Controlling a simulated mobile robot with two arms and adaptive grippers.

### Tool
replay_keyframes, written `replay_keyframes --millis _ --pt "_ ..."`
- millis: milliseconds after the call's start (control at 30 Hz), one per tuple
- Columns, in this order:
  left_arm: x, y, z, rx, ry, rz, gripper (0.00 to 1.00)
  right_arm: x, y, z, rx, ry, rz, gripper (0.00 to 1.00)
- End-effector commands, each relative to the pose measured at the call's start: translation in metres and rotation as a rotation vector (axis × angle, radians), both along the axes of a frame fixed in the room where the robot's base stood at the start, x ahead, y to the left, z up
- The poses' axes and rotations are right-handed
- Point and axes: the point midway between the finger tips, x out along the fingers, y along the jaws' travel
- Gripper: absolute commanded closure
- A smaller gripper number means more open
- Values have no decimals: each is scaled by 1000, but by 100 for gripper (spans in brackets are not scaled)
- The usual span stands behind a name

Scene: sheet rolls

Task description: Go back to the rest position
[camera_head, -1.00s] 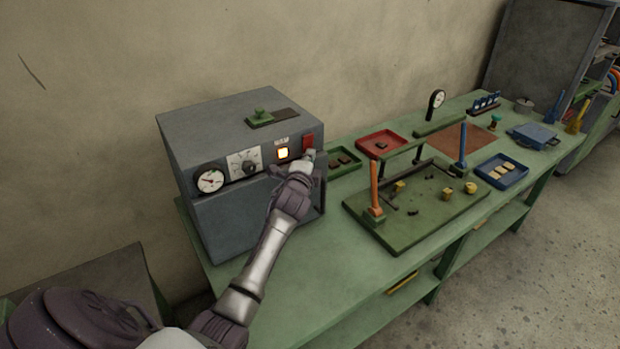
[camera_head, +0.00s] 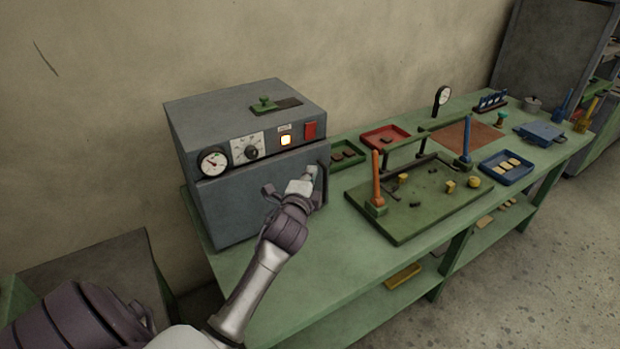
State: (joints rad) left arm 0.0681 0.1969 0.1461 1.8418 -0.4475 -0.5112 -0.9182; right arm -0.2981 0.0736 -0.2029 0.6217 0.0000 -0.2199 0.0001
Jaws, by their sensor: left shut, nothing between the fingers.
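My left gripper (camera_head: 309,174) is shut and empty. It is in front of the right part of the front face of a grey box-shaped machine (camera_head: 235,205), below its red switch (camera_head: 310,130). I cannot tell whether the fingertips touch the machine. My left arm comes in from the lower left and reaches up to the right. The machine has a lit square lamp (camera_head: 286,140), a dial knob (camera_head: 252,152) and a round gauge (camera_head: 214,161) on its upper front. My right gripper is not in view.
The machine stands on a long green workbench (camera_head: 335,245). To its right are a green fixture plate (camera_head: 415,215) with orange and blue posts, a red tray (camera_head: 374,142) and a blue tray (camera_head: 491,172). The bench front beside the machine is clear.

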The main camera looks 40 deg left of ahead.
Motion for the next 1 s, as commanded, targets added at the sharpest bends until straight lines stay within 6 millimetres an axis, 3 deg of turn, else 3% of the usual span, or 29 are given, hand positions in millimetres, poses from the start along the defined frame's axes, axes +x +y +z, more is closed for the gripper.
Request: replay_keyframes --millis 600,700,767,867,1000 --pt "-3 -1 0 -1 0 0 100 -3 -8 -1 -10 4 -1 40" --pt "-9 -5 -8 -39 16 3 100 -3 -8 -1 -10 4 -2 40" --pt "-19 -13 -21 -107 42 8 100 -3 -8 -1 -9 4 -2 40" --pt "-52 -35 -57 -304 123 35 100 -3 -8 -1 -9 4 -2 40" --pt "-124 -82 -113 -659 292 126 100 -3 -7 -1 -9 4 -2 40"
